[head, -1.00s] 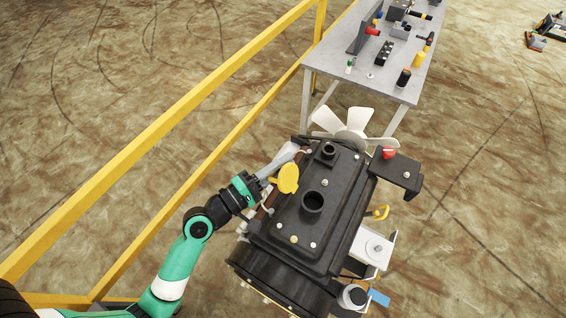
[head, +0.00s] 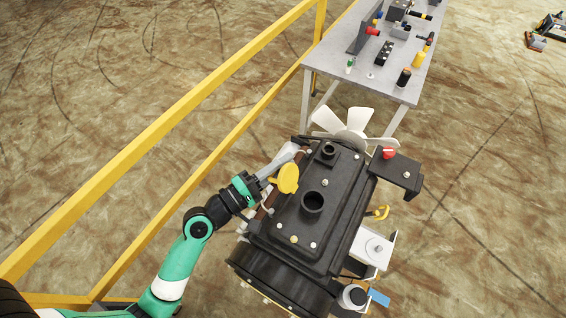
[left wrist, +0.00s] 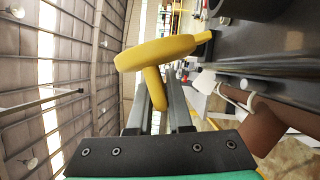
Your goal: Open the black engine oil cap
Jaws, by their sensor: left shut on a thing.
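My left gripper (head: 270,180) is shut on a yellow cap (head: 288,179) with a round disc and a short stem. In the left wrist view the yellow cap (left wrist: 155,52) sits at the fingertips, its stem between the fingers. The gripper holds it at the left edge of the black engine cover (head: 285,220). A round black neck with a dark hole (head: 312,201) stands on the cover, right of and below the cap. A smaller round black neck (head: 328,150) is farther back. No separate black cap shows clearly. My right gripper is not in view.
A white fan (head: 350,127) is at the engine's far end. A grey table (head: 385,85) with several parts stands behind. A yellow railing (head: 190,125) runs along the left.

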